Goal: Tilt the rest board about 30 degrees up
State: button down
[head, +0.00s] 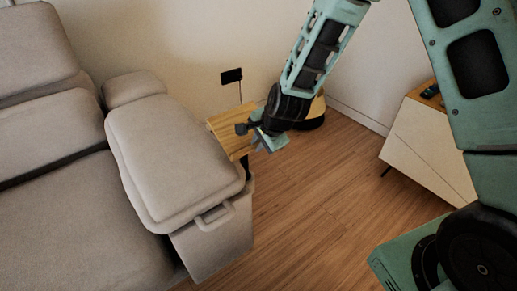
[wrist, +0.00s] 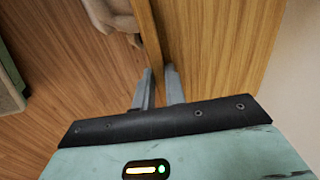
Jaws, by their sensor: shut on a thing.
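The rest board (head: 226,127) is a light wooden board beside the far end of the sofa's grey armrest. It also fills the upper right of the wrist view (wrist: 222,48), with its long edge facing my gripper. My gripper (head: 262,142) is at the board's right edge in the head view. In the wrist view my gripper (wrist: 159,76) has one finger on each side of that edge and is shut on it. The board's exact tilt is hard to tell. My gripper hides part of its near right edge in the head view.
The grey sofa armrest (head: 170,150) with a loop handle (head: 214,218) stands left of the board. A white cabinet with a wooden top (head: 428,145) stands at the right. Wooden floor (head: 310,220) between is clear.

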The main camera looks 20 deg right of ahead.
dwell(0.3)
jog(key=c, duration=1.4)
grip_release()
jog(key=shift+c, duration=0.2)
jog(key=shift+r, duration=0.1)
jog(key=p+v, duration=0.4)
jog(key=v, duration=1.3)
jog(key=shift+s+d+r, duration=0.1)
